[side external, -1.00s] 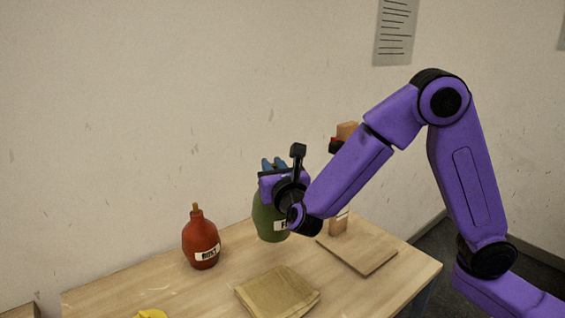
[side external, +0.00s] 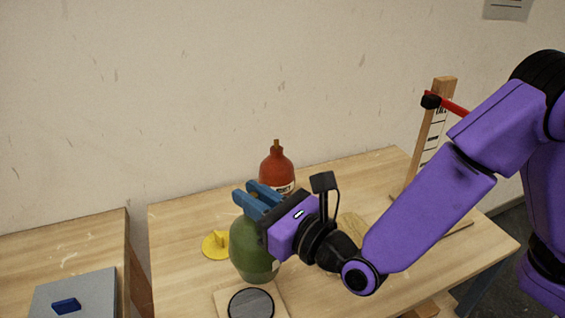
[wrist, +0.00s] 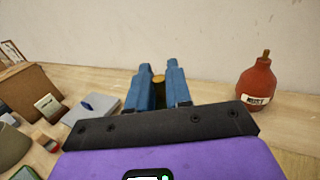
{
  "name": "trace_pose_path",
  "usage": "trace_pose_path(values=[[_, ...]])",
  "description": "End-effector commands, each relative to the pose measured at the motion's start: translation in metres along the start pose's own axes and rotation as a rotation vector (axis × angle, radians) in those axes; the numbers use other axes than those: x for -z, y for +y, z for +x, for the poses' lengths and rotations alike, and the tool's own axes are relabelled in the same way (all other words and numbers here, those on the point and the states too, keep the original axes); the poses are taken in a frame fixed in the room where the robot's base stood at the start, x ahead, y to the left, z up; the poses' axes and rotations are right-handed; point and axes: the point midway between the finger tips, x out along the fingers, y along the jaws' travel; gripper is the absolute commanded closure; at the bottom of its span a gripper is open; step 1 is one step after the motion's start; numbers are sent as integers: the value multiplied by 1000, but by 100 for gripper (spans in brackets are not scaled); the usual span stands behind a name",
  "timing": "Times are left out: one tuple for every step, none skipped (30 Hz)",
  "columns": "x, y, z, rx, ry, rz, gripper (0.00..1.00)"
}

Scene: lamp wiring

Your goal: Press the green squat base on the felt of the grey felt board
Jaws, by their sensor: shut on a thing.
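The green squat base (side external: 253,250) is a rounded green bottle shape with a pale label, seen upright in the side view. My gripper (side external: 247,192) is shut on its narrow top, with the blue fingers on either side. The wrist view shows a brass-coloured neck (wrist: 158,78) between the fingers; the green body is hidden there. A light wooden board with a dark grey round pad (side external: 251,303), which looks like felt, lies just in front of and below the base. I cannot tell whether the base's underside touches anything.
A red bottle (side external: 277,170) stands behind the base. A yellow piece (side external: 215,246) lies to its left. A grey plate (side external: 90,292) with a blue handle is on the left table, across a gap. A wooden post (side external: 432,125) with a red arm stands at right.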

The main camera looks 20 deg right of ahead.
Motion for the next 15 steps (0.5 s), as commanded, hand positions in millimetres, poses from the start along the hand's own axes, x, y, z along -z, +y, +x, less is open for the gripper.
trace_pose_path(values=[[-1,12,-4,-29,-4,3,100],[0,17,-5,-44,-4,3,100],[1,23,-8,-61,-2,3,100],[2,28,-9,-73,-1,3,100],[3,32,-11,-83,0,3,100],[3,36,-12,-95,1,2,100],[4,38,-13,-102,2,2,100],[4,40,-14,-108,2,2,100],[4,42,-15,-113,3,2,100],[5,43,-15,-116,3,2,100],[5,44,-15,-118,3,3,100],[5,45,-16,-119,3,3,100],[5,45,-16,-120,3,3,100],[5,45,-16,-120,3,3,100],[5,45,-16,-119,3,3,100]])
